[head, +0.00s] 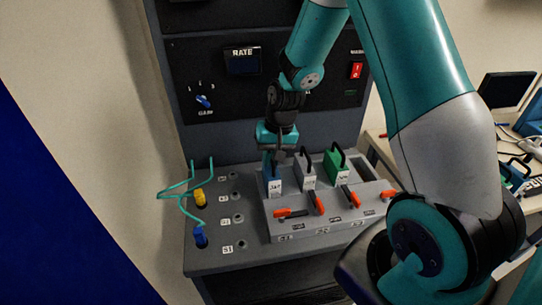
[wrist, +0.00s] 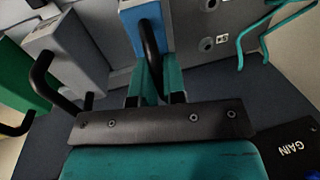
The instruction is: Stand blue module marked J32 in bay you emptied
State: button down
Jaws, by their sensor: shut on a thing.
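The blue module (head: 273,183) stands upright at the left end of the grey rack (head: 325,228), in or just over the leftmost bay. I cannot tell whether it is fully seated. Its white label is too small to read surely. My gripper (head: 275,155) is above it, shut on its black handle; the wrist view shows the fingers (wrist: 158,82) on either side of the handle, with the blue module (wrist: 138,22) beyond. A grey module (head: 305,172) and a green module (head: 337,168) stand to its right. An open bay (head: 364,168) shows at the right end.
Orange-handled levers (head: 318,203) lie along the rack's front. Left of the rack are a yellow plug (head: 199,196), a blue plug (head: 201,237) and teal cables (head: 176,190). A dark panel (head: 220,98) with a gain knob rises behind. A side bench stands at the right.

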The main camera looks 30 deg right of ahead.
jog(key=c, duration=1.1)
grip_release()
jog(key=s+d+r+b, duration=0.1)
jog(key=d+r+b, duration=0.1)
jog(key=r, duration=1.5)
jog(key=shift+s+d, duration=0.15)
jog(key=shift+d, duration=0.4)
